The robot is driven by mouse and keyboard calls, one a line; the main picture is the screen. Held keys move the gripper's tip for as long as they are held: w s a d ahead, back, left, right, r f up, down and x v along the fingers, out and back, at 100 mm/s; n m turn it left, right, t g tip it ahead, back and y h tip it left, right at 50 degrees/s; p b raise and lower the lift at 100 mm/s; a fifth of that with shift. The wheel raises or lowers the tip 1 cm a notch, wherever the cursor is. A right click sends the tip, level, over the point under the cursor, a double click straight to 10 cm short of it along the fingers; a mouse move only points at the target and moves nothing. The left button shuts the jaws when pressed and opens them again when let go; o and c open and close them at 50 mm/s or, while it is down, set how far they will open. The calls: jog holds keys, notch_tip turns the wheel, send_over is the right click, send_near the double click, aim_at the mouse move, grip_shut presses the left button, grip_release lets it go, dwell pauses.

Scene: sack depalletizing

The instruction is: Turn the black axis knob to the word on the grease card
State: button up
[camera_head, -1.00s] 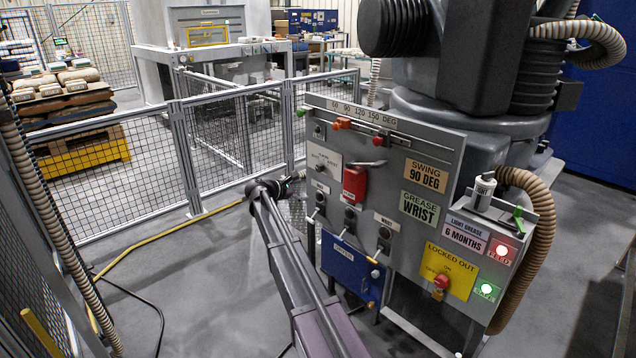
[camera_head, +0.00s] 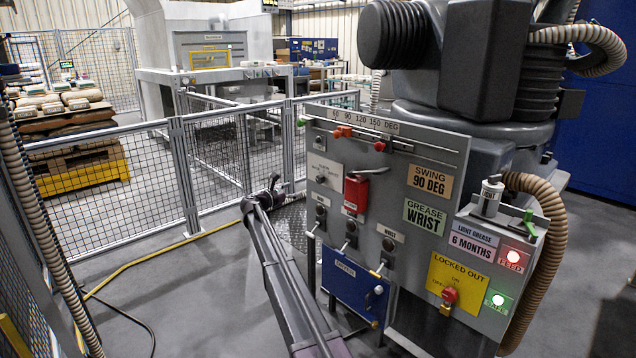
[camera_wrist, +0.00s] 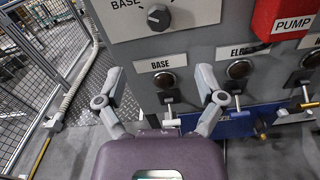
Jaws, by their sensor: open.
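The black axis knob (camera_wrist: 158,17) sits on a white plate (camera_wrist: 185,14) at the top of the wrist view. The word BASE shows to its left; the other words are cut off, and I cannot tell where the knob points. In the head view the plate (camera_head: 325,170) is at the panel's upper left. The green grease card (camera_head: 424,216) reads GREASE WRIST. My gripper (camera_wrist: 158,82) is open and empty, its two fingers spread below the knob and apart from it. In the head view my gripper (camera_head: 268,192) is left of the panel.
Below the plate are black fittings with levers, one labelled BASE (camera_wrist: 167,81). A red PUMP box (camera_wrist: 285,20) is to the right. A blue box (camera_head: 352,283) hangs low on the panel. Mesh fence (camera_head: 90,190) stands left; a yellow hose (camera_head: 150,255) crosses the floor.

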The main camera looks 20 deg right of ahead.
aim_at(318, 180)
jog(key=shift+d, duration=0.1)
jog(key=shift+x, duration=6.8)
